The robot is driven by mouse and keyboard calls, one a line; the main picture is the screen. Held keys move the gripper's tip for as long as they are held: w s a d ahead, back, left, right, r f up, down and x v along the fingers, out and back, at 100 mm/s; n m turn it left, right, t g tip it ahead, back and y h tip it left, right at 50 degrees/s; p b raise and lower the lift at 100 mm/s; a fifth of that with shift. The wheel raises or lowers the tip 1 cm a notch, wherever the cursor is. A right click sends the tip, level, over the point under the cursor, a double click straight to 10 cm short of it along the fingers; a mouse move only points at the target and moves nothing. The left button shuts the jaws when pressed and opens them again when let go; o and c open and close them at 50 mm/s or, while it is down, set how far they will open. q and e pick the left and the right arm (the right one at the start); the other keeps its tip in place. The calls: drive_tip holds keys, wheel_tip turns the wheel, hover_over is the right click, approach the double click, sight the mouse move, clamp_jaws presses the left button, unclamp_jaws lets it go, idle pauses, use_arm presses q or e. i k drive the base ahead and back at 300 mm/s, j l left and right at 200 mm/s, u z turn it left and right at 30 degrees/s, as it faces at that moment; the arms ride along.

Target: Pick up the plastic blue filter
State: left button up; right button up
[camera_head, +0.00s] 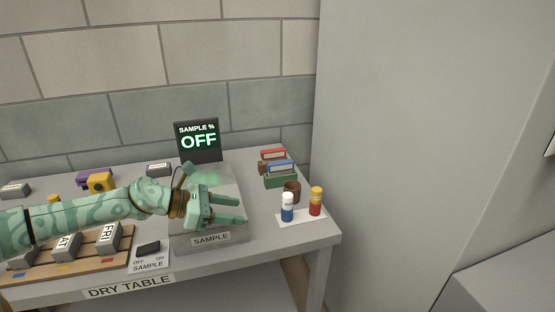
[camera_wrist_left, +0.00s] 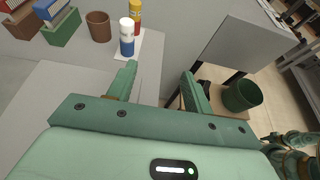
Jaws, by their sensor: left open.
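A blue-topped filter (camera_head: 281,167) stands in a green box (camera_head: 281,181) at the table's back right. In the left wrist view the blue filter (camera_wrist_left: 49,8) shows at the top left in its green box (camera_wrist_left: 62,30). A red-topped one (camera_head: 272,154) stands behind it in a brown box. My left gripper (camera_head: 240,210) is open and empty over the grey sample block, left of and nearer than the filter. Its fingers (camera_wrist_left: 160,72) are apart in the left wrist view, with nothing between them.
A brown cup (camera_head: 292,190), a blue-and-white bottle (camera_head: 287,208) and a red-and-yellow bottle (camera_head: 316,203) stand near the right edge. A sign (camera_head: 198,142) reading OFF stands behind the sample block (camera_head: 213,241). Grey bricks (camera_head: 108,237) lie left. A wall closes the right side.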

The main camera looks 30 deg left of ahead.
sight(283, 168)
drive_tip(key=i+j, duration=0.7)
drive_tip(key=j, duration=0.1)
